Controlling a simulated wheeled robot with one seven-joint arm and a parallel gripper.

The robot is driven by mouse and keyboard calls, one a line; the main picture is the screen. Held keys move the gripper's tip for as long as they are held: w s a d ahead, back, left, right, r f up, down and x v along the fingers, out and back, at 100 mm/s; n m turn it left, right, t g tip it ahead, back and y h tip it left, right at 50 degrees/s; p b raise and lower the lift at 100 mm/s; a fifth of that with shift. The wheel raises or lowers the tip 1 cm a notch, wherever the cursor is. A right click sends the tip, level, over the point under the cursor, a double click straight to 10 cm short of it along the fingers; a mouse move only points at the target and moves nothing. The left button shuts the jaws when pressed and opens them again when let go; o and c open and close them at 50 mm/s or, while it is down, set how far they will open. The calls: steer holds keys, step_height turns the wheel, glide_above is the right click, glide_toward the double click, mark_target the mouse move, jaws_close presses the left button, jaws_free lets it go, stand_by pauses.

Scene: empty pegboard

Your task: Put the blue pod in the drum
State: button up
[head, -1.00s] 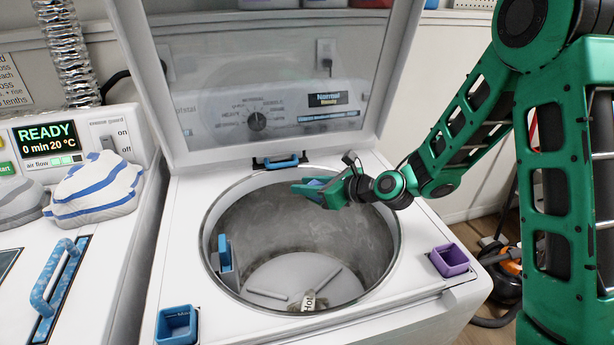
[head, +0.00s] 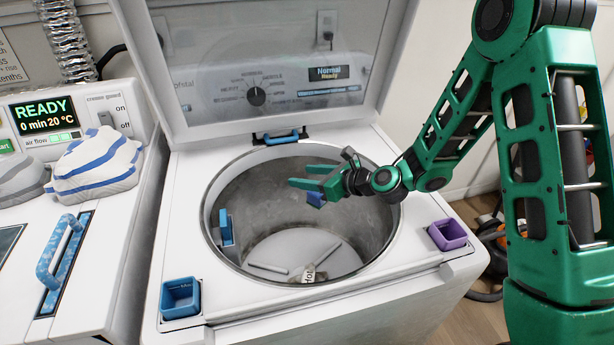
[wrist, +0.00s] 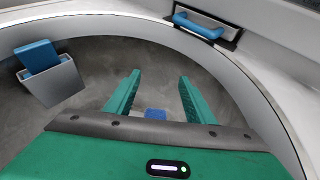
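The blue pod (head: 316,199) is in the air inside the mouth of the drum (head: 290,215), just below my gripper. My gripper (head: 299,176) is over the drum opening with its fingers spread apart and nothing held between them. In the wrist view the fingers (wrist: 158,92) stand wide, and the pod (wrist: 155,114) shows small between and beyond them, apart from both. The drum is a grey round tub with its lid raised. A pale tag or cloth lies on its floor.
A blue cup (head: 180,298) is at the washer's front left corner and a purple cup (head: 447,234) at the right. A blue piece (head: 225,228) sits on the drum's left wall. The raised lid (head: 270,70) stands behind. A dryer with striped cloth (head: 97,165) is at left.

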steer(key=v, duration=1)
steer(key=shift+s+d, duration=0.2)
steer(key=shift+d, duration=0.1)
stand_by(0.4)
